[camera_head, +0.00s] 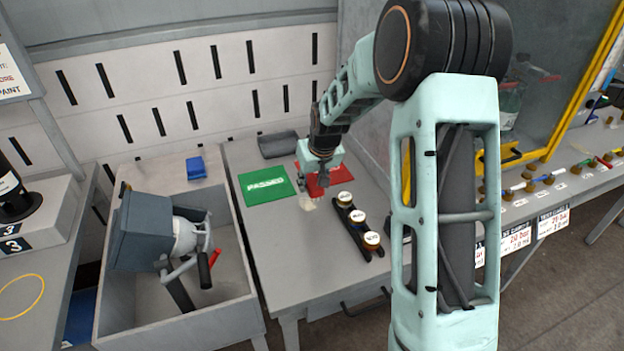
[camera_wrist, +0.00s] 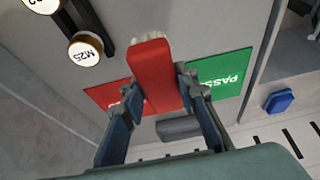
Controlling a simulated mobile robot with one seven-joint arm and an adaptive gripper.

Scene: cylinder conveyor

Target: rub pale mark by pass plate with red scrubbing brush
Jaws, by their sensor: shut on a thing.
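My gripper (camera_head: 318,186) is low over the grey table in the head view. In the wrist view my gripper (camera_wrist: 158,84) is shut on the red scrubbing brush (camera_wrist: 153,66), whose pale bristles show at its edge. The green pass plate (camera_head: 265,185) lies flat on the table, left of my gripper; it also shows in the wrist view (camera_wrist: 222,72). The pale mark (camera_head: 307,203) is a small whitish patch just right of the green plate, close below my gripper. I cannot tell whether the bristles touch it. It is not distinguishable in the wrist view.
A red plate (camera_head: 341,181) lies behind my gripper. A black rack (camera_head: 357,236) with white-capped cylinders stands to the right. A dark grey tray (camera_head: 278,144) is at the back. A blue block (camera_head: 196,167) sits left, behind an open grey bin (camera_head: 243,305). The front table is clear.

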